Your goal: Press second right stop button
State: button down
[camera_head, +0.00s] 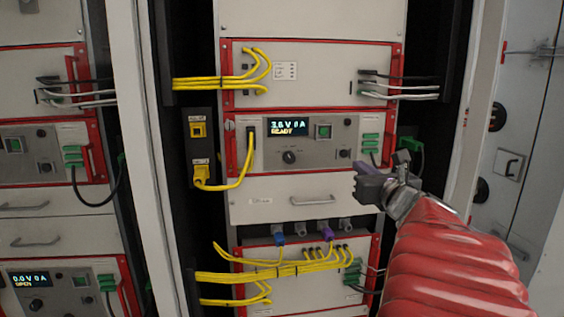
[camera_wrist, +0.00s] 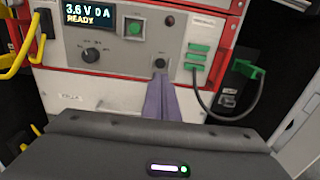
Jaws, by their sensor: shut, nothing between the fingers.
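The cycler unit (camera_head: 310,141) in the middle rack has a grey panel with a lit display (camera_head: 288,126) reading 3.6 V 0 A, READY. In the wrist view its panel carries a green square button (camera_wrist: 135,28), a dark red round button or lamp (camera_wrist: 169,20) and a small black round button (camera_wrist: 160,63) low on the right. The labels are too small to read. My gripper (camera_wrist: 160,77) is shut and empty. Its purple fingertips are just below the black button in the wrist view; I cannot tell whether they touch it. In the head view my gripper (camera_head: 357,167) is at the panel's lower right.
A black knob (camera_wrist: 91,55) sits left of the fingers. Green connectors (camera_wrist: 198,57) with a dark cable are close on the right. Yellow cables (camera_head: 240,178) hang at left. A drawer (camera_head: 300,202) with a handle lies below. Another rack (camera_head: 40,160) stands at left.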

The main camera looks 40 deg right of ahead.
jog(key=v, duration=0.4)
jog(key=shift+s+a, duration=0.1)
jog(key=shift+s, duration=0.1)
dwell(0.4)
